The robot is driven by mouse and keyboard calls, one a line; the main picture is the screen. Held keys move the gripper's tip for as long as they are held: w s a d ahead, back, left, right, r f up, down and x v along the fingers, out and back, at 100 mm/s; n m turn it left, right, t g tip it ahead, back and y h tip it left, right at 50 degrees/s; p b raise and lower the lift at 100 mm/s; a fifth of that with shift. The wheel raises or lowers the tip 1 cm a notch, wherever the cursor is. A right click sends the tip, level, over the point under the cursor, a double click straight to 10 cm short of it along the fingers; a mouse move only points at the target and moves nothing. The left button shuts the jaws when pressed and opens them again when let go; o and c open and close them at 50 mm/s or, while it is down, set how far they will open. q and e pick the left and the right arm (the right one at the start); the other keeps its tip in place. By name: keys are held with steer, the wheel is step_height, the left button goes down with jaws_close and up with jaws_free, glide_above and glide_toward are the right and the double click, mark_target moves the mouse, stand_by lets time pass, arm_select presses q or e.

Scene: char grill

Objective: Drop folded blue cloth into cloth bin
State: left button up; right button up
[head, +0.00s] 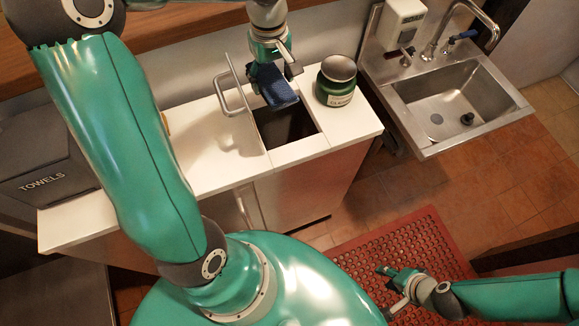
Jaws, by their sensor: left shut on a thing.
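The folded blue cloth (281,93) is held in my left gripper (272,76), above the opening of the cloth bin (298,131). The bin is a dark square opening in the white counter, with its handled lid standing up at the opening's left side. The cloth hangs over the back part of the opening; whether it touches the rim I cannot tell. My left gripper is shut on the cloth. My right gripper (387,289) is low at the bottom right, over the red mat, away from the bin. Its jaw opening is too small to tell.
A green jar with a dark lid (336,80) stands on the counter just right of the opening. The upright lid with a handle (232,98) is close left of my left gripper. A dark TOWELS box (45,165) is at left. A steel sink (450,100) is at right.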

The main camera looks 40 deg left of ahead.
arm_select(q)
steer(key=f, duration=0.3)
steer(key=f+b, duration=0.1)
steer(key=shift+w+d+f, duration=0.2)
steer(key=shift+w+f, duration=0.05)
steer(key=shift+w, duration=0.1)
step_height(320, 180, down, 6)
steer(key=b, duration=0.4)
steer(key=shift+s+r, duration=0.15)
steer(key=o, duration=1.4)
step_height(320, 180, up, 12)
